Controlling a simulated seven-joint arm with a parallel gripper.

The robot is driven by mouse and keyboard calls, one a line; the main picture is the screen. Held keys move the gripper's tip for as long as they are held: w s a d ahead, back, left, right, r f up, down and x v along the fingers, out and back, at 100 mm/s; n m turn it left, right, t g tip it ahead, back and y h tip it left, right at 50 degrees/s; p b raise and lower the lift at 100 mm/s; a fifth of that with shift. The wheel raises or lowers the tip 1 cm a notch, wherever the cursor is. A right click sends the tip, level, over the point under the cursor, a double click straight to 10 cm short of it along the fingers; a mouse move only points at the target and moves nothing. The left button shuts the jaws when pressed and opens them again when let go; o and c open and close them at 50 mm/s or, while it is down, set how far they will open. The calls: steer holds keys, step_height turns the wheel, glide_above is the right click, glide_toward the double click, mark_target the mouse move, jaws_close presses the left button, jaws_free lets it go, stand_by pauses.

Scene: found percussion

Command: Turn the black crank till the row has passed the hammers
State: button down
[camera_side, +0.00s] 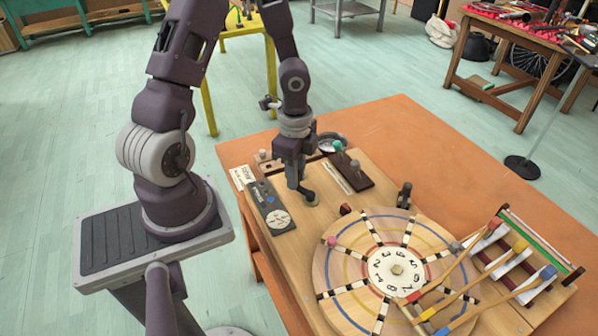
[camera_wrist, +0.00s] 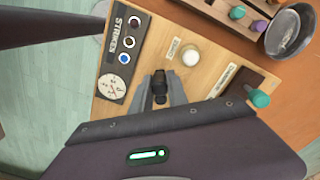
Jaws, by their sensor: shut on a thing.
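My gripper (camera_side: 297,187) points down over the wooden board and is shut on the dark knob of the black crank (camera_side: 309,197). In the wrist view the dark knob (camera_wrist: 160,86) sits between the two fingers (camera_wrist: 160,98); much of the crank is hidden. A large wooden wheel (camera_side: 335,270) has striped spokes, coloured rings and a numbered white centre (camera_side: 394,268). A red peg block (camera_side: 332,242) and a grey one (camera_side: 455,247) stand on it. Three wooden hammers (camera_side: 461,270) with red, yellow and blue heads reach over its right side.
A dark panel marked STRIKES (camera_side: 267,203) lies left of my gripper. A small black post (camera_side: 404,194) stands behind the wheel. The orange table (camera_side: 420,135) is clear at the back.

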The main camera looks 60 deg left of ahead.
steer(key=n, duration=0.1)
steer(key=s+n, duration=0.1)
steer(key=n, duration=0.1)
steer(key=shift+s+d, duration=0.1)
steer(key=shift+d, duration=0.25)
steer(key=shift+s+d+n, duration=0.2)
steer(key=shift+d+n, duration=0.05)
steer(key=shift+n, duration=0.7)
steer(key=shift+s+d+n, duration=0.2)
steer(key=shift+d+n, duration=0.05)
steer(key=shift+n, duration=0.7)
steer(key=c, duration=1.3)
jaws_free()
step_height(320, 180, up, 7)
steer(key=shift+r, duration=0.1)
